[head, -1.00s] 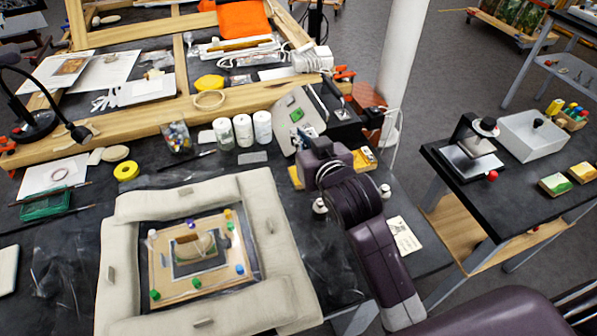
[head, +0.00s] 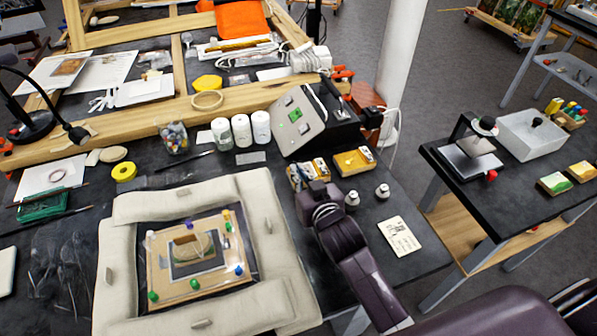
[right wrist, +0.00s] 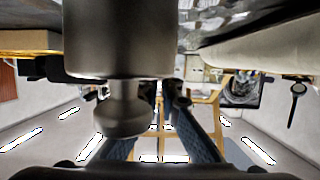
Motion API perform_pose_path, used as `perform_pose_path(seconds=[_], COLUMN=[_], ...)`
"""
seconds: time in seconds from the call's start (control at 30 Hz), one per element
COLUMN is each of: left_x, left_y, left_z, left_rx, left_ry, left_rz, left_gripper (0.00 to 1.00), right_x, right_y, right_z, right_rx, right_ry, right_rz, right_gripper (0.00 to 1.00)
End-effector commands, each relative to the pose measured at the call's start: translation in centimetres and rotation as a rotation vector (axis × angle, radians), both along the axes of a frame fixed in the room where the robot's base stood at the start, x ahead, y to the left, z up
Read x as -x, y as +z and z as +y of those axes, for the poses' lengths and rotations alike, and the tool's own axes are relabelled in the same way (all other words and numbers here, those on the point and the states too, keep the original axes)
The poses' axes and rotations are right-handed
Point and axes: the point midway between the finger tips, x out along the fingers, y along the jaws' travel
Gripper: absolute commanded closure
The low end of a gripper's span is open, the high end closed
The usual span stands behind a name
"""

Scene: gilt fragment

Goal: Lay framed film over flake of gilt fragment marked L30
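A pale wooden frame (head: 152,268) with coloured knobs lies inside a ring of cream padded cushions (head: 285,262). Clear film seems to extend around it. Within it, a tan and green oval piece (head: 205,243) sits on a grey sheet; no L30 marking is legible. My right gripper (head: 318,196) is right of the cushions, pointing down, its fingers hidden in the head view. The right wrist view shows a metal knobbed weight (right wrist: 122,118) close by; I cannot tell whether the fingers grip it. My left gripper is out of view.
Two knobbed weights (head: 352,199) (head: 382,190) and a printed card (head: 399,236) are right of my gripper. A lamp (head: 38,120) is at left.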

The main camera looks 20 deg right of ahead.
Motion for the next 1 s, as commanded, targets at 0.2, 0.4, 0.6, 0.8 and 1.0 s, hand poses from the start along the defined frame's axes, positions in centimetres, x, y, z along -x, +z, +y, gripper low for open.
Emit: perform_pose_path(seconds=[0.2, 0.4, 0.6, 0.8, 1.0], left_x=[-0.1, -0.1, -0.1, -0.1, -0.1], left_y=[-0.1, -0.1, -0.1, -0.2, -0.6], left_z=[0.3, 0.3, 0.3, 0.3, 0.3], left_rx=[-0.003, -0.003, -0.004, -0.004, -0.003], left_ry=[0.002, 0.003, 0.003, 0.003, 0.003], left_rz=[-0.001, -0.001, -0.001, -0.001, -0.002], left_gripper=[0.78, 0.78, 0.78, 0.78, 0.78], right_x=[0.0, 0.0, 0.0, 1.3, 5.1], right_y=[-0.3, -0.3, -0.2, 0.2, 1.3], right_z=[0.0, 0.0, 0.0, 0.0, -0.2], right_rx=[0.000, 0.000, 0.000, 0.000, -0.001], right_ry=[0.000, 0.000, 0.000, 0.000, 0.000], right_rz=[0.001, 0.001, 0.000, 0.002, 0.003], right_gripper=[0.93, 0.78, 0.78, 0.78, 0.78])
